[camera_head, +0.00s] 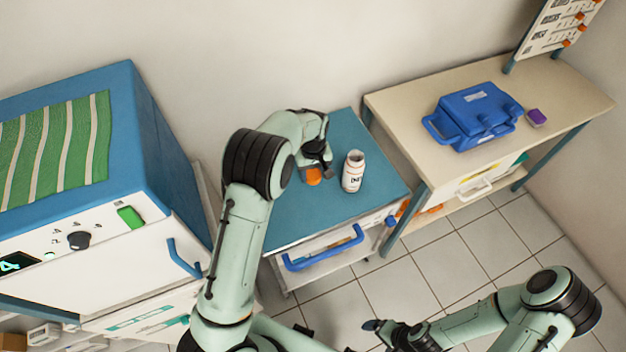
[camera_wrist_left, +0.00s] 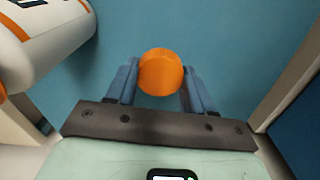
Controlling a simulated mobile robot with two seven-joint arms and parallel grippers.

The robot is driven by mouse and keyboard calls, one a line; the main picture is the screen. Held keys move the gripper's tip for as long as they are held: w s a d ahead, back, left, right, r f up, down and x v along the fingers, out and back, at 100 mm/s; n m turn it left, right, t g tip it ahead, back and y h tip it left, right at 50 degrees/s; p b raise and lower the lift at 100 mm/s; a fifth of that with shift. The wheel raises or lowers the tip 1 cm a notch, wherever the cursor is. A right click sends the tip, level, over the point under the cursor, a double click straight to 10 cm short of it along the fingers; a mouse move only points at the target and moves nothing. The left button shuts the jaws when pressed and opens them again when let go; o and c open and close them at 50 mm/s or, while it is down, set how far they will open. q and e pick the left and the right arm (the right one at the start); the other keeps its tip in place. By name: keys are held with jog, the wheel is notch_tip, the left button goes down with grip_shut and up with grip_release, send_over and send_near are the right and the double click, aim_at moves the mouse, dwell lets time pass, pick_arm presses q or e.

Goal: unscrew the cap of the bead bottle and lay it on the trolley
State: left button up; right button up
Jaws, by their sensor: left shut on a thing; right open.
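The bead bottle (camera_head: 353,171) is white with a dark label and orange markings, and stands upright and uncapped on the blue trolley top (camera_head: 285,218). It also shows at the upper left of the left wrist view (camera_wrist_left: 45,45). The orange cap (camera_head: 313,176) is off the bottle, to its left. My left gripper (camera_head: 316,168) is shut on the cap, which sits between the fingers in the left wrist view (camera_wrist_left: 161,72). I cannot tell whether the cap touches the trolley top. My right gripper (camera_head: 374,328) is open and empty, low over the floor, away from the trolley.
The trolley has a drawer with a blue handle (camera_head: 323,252). A beige table (camera_head: 400,103) at the right holds a blue case (camera_head: 478,115) and a purple block (camera_head: 536,117). A blue and white cabinet (camera_head: 150,150) stands at the left. The trolley's front area is bare.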

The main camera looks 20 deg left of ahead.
aim_at(313, 186)
pick_arm(q)
jog(key=shift+f, duration=2.1)
jog(key=shift+f, duration=0.1)
jog(key=o, duration=1.2)
jog(key=shift+c, duration=0.2)
notch_tip(313, 186, up, 12)
jog(key=shift+r, duration=0.1)
jog(key=shift+s, duration=0.1)
